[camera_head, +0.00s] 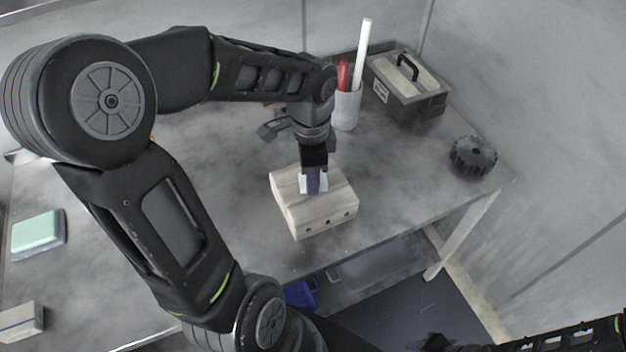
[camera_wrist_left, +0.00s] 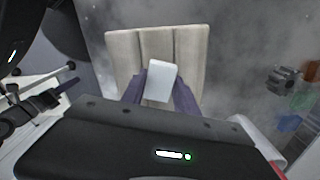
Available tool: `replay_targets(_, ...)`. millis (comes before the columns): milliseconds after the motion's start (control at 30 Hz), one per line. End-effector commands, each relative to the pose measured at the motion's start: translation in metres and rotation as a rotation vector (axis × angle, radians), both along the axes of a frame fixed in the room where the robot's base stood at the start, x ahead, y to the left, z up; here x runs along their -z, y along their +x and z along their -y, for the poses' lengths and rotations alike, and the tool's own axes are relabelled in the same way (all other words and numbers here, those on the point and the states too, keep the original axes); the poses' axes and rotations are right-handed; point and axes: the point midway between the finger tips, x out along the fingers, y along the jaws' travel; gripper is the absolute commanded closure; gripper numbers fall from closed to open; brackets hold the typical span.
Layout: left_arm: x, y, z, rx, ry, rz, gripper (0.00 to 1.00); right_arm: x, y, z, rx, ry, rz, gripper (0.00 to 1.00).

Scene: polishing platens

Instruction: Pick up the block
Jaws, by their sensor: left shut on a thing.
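A small white block (camera_wrist_left: 160,80) is held between the two dark purple fingers of my left gripper (camera_wrist_left: 158,92) in the left wrist view. In the head view the left gripper (camera_head: 313,182) points down over a pale wooden holder (camera_head: 325,217), with white edges of the block showing beside the finger. The wooden holder has grooves on top and small holes in its front side; it also shows behind the block in the left wrist view (camera_wrist_left: 125,50). I cannot tell whether the white block touches it. My right gripper (camera_head: 432,343) is only a dark shape at the bottom edge.
A cup (camera_head: 346,108) with a white rod and a red tool stands behind the holder. A toolbox (camera_head: 408,88) and a black knobbed wheel (camera_head: 473,156) are at the right. A green-topped pad (camera_head: 38,233) and another wooden block (camera_head: 20,322) lie left. The holder's surroundings are clear.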

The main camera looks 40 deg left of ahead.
Motion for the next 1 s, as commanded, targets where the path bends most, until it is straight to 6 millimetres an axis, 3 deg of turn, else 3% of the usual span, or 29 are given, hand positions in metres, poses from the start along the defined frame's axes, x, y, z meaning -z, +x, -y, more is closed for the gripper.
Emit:
replay_targets(267,-0.001,0.000,0.000,0.000,0.000,0.000,1.00,0.000,0.000,0.000,0.000,0.000,0.000,0.64)
replay_targets(433,-0.011,0.001,0.000,0.000,0.001,0.003,1.00,-0.001,0.000,0.000,0.000,0.000,0.000,0.64)
replay_targets(800,-0.078,0.001,0.000,0.000,0.001,0.005,1.00,-0.003,0.000,0.000,0.000,0.000,0.000,0.64)
replay_targets(1000,-0.099,0.000,0.000,0.001,0.001,0.002,1.00,-0.003,0.000,0.000,0.000,0.000,0.000,0.64)
